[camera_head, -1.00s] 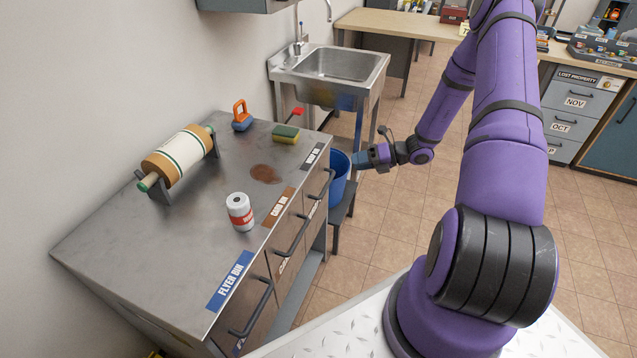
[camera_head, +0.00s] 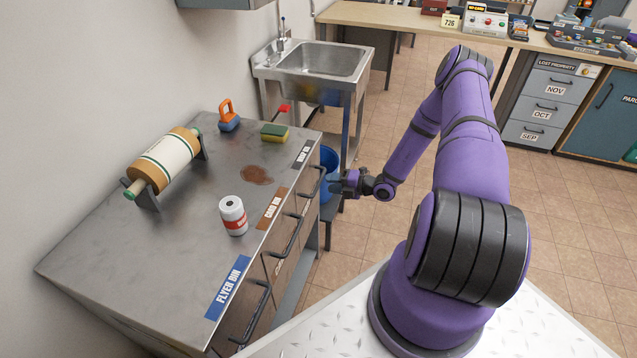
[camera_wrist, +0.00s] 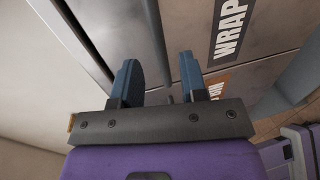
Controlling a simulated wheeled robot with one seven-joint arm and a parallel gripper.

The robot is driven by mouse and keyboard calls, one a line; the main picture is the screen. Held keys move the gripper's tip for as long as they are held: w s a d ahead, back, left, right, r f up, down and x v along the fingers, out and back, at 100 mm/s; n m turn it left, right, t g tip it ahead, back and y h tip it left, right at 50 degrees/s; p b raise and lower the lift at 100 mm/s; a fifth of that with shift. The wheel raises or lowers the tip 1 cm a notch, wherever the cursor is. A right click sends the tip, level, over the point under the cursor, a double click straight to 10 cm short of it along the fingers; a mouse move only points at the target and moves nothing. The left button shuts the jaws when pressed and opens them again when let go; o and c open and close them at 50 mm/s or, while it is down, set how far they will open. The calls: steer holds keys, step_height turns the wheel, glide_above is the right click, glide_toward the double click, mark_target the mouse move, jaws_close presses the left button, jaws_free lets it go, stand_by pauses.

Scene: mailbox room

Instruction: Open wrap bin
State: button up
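The wrap bin (camera_head: 305,175) is the far right compartment in the steel counter's front, and it looks shut. Its dark label (camera_head: 301,156) reads WRAP BIN on the counter edge, and a WRAP label (camera_wrist: 230,28) shows in the wrist view. Its dark bar handle (camera_head: 320,180) sticks out from the front. My gripper (camera_head: 335,183) is just right of this handle in the head view. In the wrist view my gripper (camera_wrist: 158,62) is open, with its blue fingers apart. The handle (camera_wrist: 154,30) runs between them in the picture; I cannot tell whether they touch it.
The card bin (camera_head: 283,232) and flyer bin (camera_head: 240,325) lie nearer along the same front, with similar handles. A blue bucket (camera_head: 328,165) stands close behind my gripper, below the sink (camera_head: 318,62). Tiled floor (camera_head: 395,155) is open to the right.

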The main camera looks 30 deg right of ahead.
mark_target(319, 181)
steer(key=shift+x, duration=2.65)
steer(key=shift+c, duration=0.3)
jaws_close()
